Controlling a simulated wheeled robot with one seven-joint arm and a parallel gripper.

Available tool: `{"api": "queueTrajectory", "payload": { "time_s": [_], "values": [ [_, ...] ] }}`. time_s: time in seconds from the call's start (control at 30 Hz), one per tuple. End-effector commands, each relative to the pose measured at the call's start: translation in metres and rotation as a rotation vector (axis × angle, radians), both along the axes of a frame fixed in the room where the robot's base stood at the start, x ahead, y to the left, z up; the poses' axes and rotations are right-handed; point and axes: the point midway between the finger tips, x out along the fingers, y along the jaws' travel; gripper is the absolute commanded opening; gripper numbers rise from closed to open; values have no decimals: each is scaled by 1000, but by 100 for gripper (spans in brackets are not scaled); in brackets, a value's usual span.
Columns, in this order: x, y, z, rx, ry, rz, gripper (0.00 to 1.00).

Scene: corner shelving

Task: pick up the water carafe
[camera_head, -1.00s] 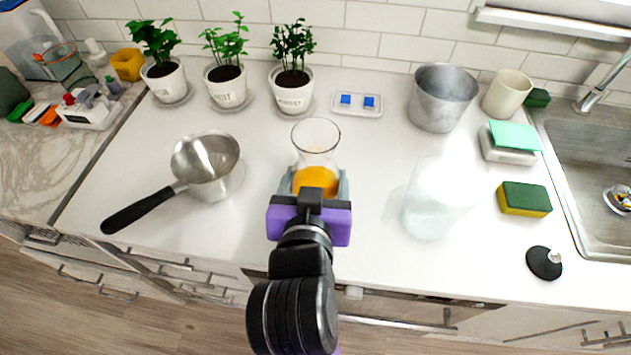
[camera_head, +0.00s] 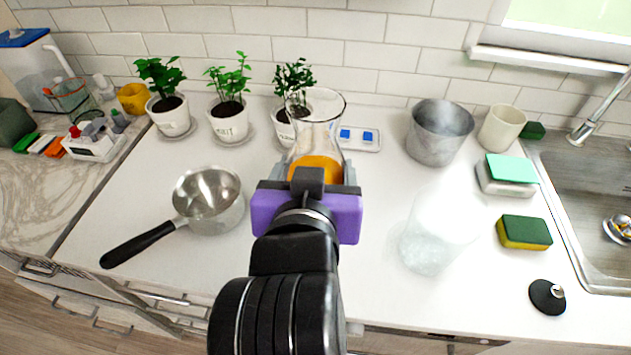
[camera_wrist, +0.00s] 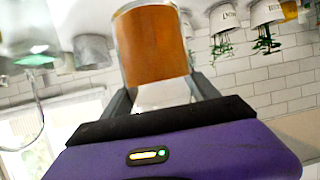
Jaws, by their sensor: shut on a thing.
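The water carafe (camera_head: 317,130) is clear glass with a flared rim and orange liquid in its lower part. My purple gripper (camera_head: 319,182) is shut on it, and the carafe stands upright between the fingers. In the head view it looks raised above the counter and partly covers the rightmost plant pot. The base of the carafe is hidden behind my gripper in the head view.
A saucepan (camera_head: 208,200) stands left and a clear glass vessel (camera_head: 428,250) right. Behind are potted plants (camera_head: 228,122), a small tray (camera_head: 361,144), a metal pot (camera_head: 440,135) and a cream cup (camera_head: 502,128). Sponges (camera_head: 524,232) and a sink (camera_head: 590,190) lie right.

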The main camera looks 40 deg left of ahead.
Motion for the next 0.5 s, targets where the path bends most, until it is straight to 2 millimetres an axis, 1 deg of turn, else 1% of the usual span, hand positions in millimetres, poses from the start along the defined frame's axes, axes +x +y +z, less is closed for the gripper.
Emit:
{"api": "queueTrajectory", "payload": {
  "time_s": [0.03, 0.1, 0.5],
  "values": [
    [0, 0, 10, 8, -7, 0, 0],
    [0, 0, 18, 8, -7, 0, 0],
    [0, 0, 51, 6, -6, 1, 0]
  ]
}}
